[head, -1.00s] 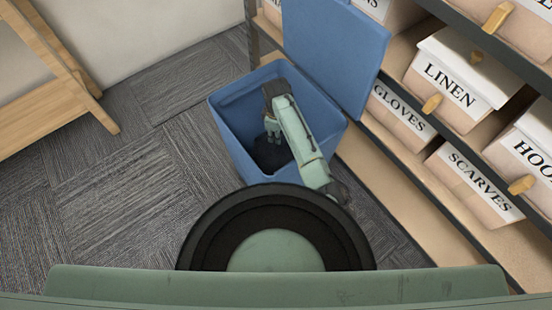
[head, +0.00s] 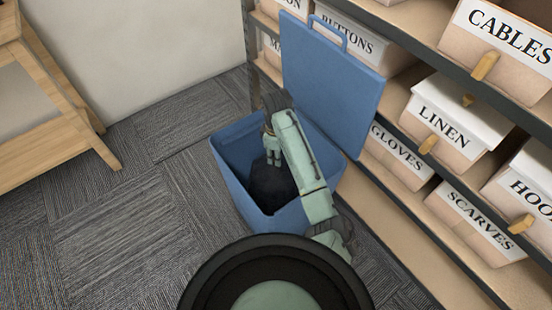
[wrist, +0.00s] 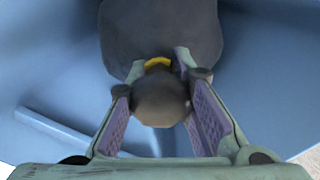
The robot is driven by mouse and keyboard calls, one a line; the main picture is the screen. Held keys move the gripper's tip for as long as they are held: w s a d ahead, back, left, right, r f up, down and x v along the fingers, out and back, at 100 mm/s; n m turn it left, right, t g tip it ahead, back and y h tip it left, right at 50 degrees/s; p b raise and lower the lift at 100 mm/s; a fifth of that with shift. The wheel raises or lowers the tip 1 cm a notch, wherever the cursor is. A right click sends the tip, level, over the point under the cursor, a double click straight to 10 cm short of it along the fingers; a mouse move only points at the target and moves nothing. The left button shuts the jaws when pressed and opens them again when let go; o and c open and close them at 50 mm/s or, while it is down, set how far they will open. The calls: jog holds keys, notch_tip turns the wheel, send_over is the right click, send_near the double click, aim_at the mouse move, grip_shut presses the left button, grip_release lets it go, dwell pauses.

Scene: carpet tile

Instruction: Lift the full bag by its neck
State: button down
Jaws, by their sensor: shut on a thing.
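The full bag (head: 270,186) is dark and sits inside the blue bin (head: 238,190), whose lid (head: 330,75) stands open. In the wrist view the bag (wrist: 160,28) is a dark grey bulge with a yellow tie (wrist: 158,62) around its neck and a rounded gathered top (wrist: 160,100) on the near side of the tie. My gripper (head: 273,160) reaches down into the bin from above. In the wrist view the gripper (wrist: 162,105) has its two purple-padded fingers on either side of the neck, shut on it. The bag's underside is hidden.
Shelves with labelled boxes, including LINEN (head: 445,105) and SCARVES (head: 475,220), stand close on the right of the bin. A wooden frame (head: 60,110) stands at the left. The carpet (head: 120,220) between it and the bin is clear.

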notch_tip(320, 180, up, 8)
jog(key=p, duration=0.6)
jog(key=shift+r+p, duration=0.2)
jog(key=shift+p, duration=0.1)
jog(key=shift+r, duration=0.25)
notch_tip(320, 180, up, 9)
jog(key=p, duration=0.1)
jog(key=shift+r, duration=0.3)
notch_tip(320, 180, up, 10)
dwell(0.4)
